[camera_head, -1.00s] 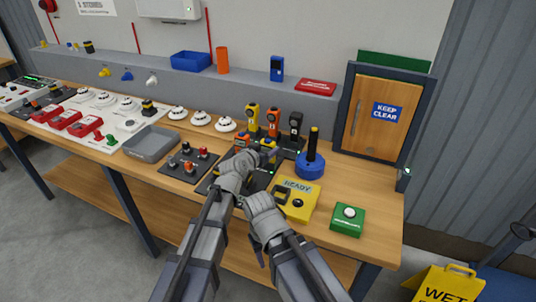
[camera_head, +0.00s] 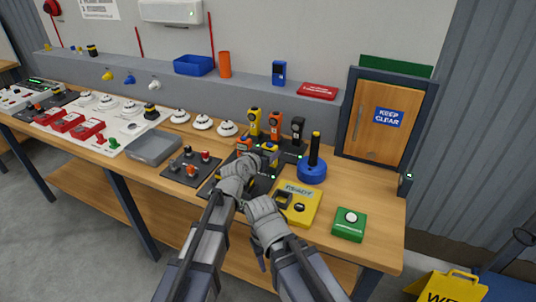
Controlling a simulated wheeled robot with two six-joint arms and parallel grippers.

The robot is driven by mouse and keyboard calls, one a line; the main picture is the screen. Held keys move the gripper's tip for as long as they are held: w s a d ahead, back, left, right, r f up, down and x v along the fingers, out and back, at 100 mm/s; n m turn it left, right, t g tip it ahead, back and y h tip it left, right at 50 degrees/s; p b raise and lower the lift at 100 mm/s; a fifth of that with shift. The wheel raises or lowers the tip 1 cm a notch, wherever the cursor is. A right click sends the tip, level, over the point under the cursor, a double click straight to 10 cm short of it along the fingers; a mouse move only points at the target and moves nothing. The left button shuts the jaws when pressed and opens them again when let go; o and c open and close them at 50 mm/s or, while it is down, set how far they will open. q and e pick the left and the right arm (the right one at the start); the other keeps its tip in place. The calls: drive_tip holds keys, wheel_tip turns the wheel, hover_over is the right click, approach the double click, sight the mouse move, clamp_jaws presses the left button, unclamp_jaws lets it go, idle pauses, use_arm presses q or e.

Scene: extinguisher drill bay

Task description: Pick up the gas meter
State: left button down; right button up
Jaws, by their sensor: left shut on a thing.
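Small handheld meters stand around a dark board on the workbench. An orange one (camera_head: 243,145) and a yellow one with a dark face (camera_head: 270,154) are right at my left gripper (camera_head: 245,163). The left gripper is shut on a meter that its own fingers and hand largely hide; I cannot tell which of the two it is, or whether it is clear of the board. My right gripper (camera_head: 274,216) is lower and to the right, beside the yellow READY unit (camera_head: 298,203); its fingertips are not clear enough to tell open from shut.
Yellow, orange and black upright devices (camera_head: 275,125) stand just behind. A blue round base with a black post (camera_head: 312,168) and a green button box (camera_head: 349,224) are to the right.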

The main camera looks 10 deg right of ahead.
wheel_tip(320, 180, up, 10)
drive_tip(key=p, duration=0.9)
drive_tip(key=shift+p, duration=0.3)
